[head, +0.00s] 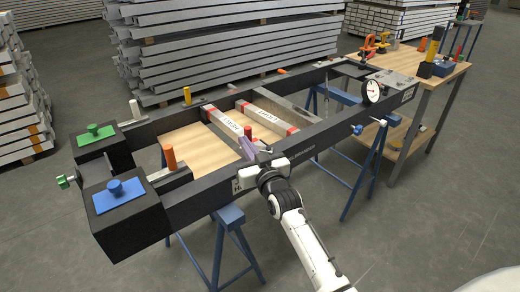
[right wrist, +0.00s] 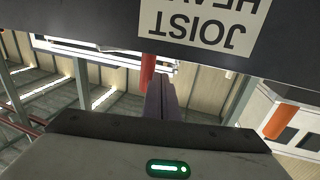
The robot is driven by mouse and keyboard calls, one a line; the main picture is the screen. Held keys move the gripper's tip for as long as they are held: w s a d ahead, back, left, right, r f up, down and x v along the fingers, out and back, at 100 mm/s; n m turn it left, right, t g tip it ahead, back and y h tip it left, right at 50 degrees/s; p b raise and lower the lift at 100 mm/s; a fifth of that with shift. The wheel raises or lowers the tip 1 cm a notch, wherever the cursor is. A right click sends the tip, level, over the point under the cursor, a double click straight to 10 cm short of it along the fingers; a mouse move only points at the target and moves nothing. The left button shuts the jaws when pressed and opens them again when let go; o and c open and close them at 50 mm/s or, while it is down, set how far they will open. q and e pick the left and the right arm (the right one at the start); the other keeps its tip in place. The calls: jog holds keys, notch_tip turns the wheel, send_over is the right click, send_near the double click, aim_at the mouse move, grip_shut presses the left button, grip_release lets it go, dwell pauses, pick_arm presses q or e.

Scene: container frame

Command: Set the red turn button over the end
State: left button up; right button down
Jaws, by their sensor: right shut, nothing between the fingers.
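The red turn button (head: 248,131) shows as a short red upright post at the near side of the black frame, beside the near ends of two labelled bars. Its lower part is hidden. In the right wrist view its red post (right wrist: 147,68) stands just beyond my fingers, partly cut off by a dark beam above. My right gripper (head: 250,150) is at the frame's near rail, its purple-grey fingers shut and empty, close to the post. The fingers (right wrist: 160,100) also show in the right wrist view. I cannot tell whether they touch the post. My left gripper is out of view.
The black frame (head: 190,207) stands on blue trestles (head: 231,217). An orange post (head: 169,157) is left of the red one. Blue (head: 125,187) and green (head: 100,131) knobs top the left-end blocks. A dial gauge (head: 372,91) and workbench are at right.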

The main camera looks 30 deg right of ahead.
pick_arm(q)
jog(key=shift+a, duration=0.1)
pick_arm(e)
jog(key=shift+w+d, duration=0.25)
jog(key=shift+w, duration=0.55)
jog(key=shift+w+d, duration=0.25)
jog(key=shift+w, duration=0.5)
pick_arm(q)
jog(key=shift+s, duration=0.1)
